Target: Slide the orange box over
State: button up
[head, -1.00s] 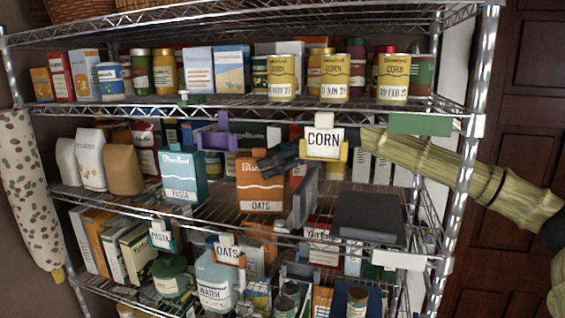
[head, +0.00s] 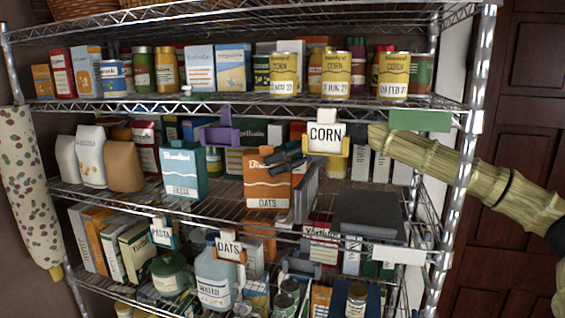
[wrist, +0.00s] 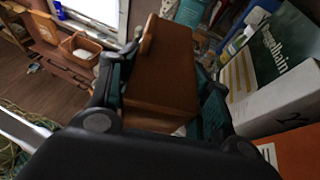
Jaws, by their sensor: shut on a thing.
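The orange box (head: 267,188), labelled OATS, stands upright on the middle shelf, right of a teal box (head: 181,176). A clear gap separates the two boxes. My gripper (head: 287,163) reaches in from the right and is shut on the orange box near its upper part. In the wrist view the box (wrist: 160,65) is between my two fingers. It looks brown and shaded there. The fingers partly hide its sides.
A grey upright panel (head: 306,190) stands close at the box's right; I cannot tell whether they touch. A CORN tag (head: 324,137) hangs above my gripper. Purple (head: 220,132) and yellow clips sit on the shelf edge above. Packed cans and boxes stand behind.

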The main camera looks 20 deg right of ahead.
jog(key=o, duration=1.3)
jog(key=shift+s+a, duration=0.1)
jog(key=shift+a, duration=0.15)
jog(key=v, duration=0.8)
jog(key=shift+d, duration=0.4)
